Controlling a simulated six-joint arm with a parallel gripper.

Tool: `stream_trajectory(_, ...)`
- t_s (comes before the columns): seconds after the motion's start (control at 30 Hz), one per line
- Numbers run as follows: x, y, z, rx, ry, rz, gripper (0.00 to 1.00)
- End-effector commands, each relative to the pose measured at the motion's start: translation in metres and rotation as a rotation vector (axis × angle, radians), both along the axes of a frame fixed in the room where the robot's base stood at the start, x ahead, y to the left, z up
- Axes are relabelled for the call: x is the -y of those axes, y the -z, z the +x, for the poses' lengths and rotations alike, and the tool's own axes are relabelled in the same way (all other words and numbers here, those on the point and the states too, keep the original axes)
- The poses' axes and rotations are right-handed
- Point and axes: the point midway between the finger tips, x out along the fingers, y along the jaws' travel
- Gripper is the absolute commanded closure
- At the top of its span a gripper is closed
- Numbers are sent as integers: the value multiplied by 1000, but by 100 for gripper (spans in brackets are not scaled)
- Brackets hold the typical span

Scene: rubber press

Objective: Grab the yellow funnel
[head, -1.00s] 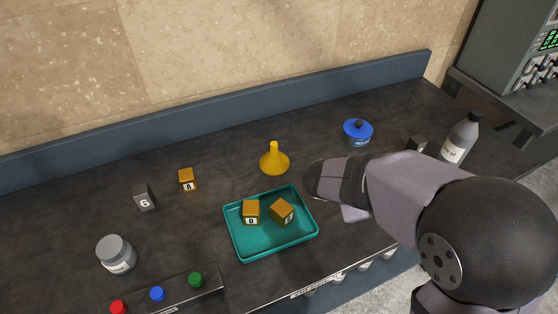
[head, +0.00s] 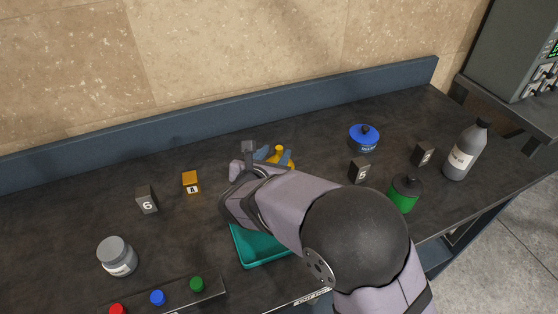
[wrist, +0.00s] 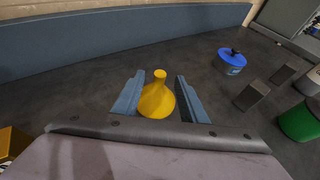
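The yellow funnel (wrist: 157,98) stands on the dark bench with its spout up. In the wrist view it sits between the two blue fingers of my gripper (wrist: 160,97). The fingers are open, with a small gap visible on each side of the funnel. In the head view my gripper (head: 272,157) is at the funnel (head: 279,152), and my arm and the fingers hide much of it.
The teal tray (head: 240,245) lies under my forearm, partly hidden. A blue pot (head: 364,138), dark block 5 (head: 360,170), green canister (head: 404,194) and grey bottle (head: 466,150) stand to the right. Blocks A (head: 191,183) and 6 (head: 147,199) stand to the left.

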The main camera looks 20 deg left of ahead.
Motion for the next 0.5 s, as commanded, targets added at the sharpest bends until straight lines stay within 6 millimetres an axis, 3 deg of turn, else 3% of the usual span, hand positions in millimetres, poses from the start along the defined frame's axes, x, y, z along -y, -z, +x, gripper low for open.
stream_trajectory(0.23, -1, 4, 8, -1, 2, 0, 61)
stream_trajectory(0.5, -4, 19, 34, -1, 3, 1, 61)
